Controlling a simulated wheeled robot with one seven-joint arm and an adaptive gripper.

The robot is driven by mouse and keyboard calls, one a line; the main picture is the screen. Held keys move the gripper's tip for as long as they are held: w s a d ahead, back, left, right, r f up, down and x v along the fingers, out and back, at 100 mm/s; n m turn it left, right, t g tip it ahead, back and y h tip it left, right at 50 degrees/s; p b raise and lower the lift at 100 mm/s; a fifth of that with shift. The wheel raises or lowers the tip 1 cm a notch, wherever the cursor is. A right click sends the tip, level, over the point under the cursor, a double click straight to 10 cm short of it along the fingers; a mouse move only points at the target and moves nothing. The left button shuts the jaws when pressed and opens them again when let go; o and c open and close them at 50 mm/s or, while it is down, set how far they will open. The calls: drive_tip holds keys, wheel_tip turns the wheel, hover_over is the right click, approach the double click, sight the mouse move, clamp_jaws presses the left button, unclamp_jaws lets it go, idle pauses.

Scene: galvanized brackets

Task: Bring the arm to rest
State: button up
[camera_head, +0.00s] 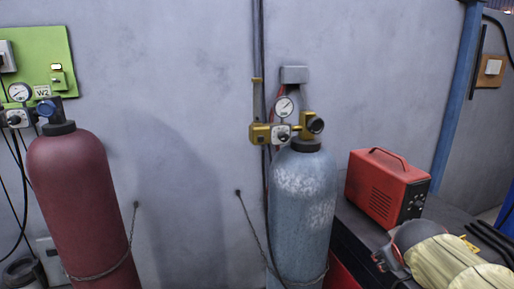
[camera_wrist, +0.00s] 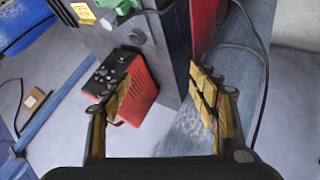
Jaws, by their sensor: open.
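My gripper (camera_wrist: 162,76) shows in the wrist view. Its two dark fingers with yellowish ridged pads stand wide apart, and nothing is between the pads. A red box with a dark control panel (camera_wrist: 138,92) lies beyond the left finger, partly hidden by it. A blue-grey surface, probably the blue-grey cylinder (camera_wrist: 185,130), shows beyond and below the right finger. My gripper is not seen in the head view.
In the head view, a maroon cylinder (camera_head: 78,195) and a blue-grey cylinder (camera_head: 301,215) stand chained by the wall. The red box (camera_head: 385,188) sits on a dark bench (camera_head: 350,222) at right, near beige and grey gear (camera_head: 450,262). A blue post (camera_head: 458,90) rises behind.

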drive_tip(key=s+a+f+m+g+y, duration=0.1)
drive_tip(key=s+a+f, duration=0.3)
drive_tip(key=s+a, duration=0.4)
drive_tip(key=s+a+f+m+g+y+b, duration=0.1)
drive_tip(key=s+a+f+m+y, duration=0.1)
drive_tip(key=s+a, duration=0.6)
drive_tip(key=s+f+y, duration=0.1)
drive_tip(key=s+f, duration=0.1)
drive_tip(key=s, duration=0.3)
drive_tip(key=shift+s+g+y, duration=0.3)
drive_tip(key=shift+r, duration=0.1)
drive_tip(key=shift+c, duration=0.2)
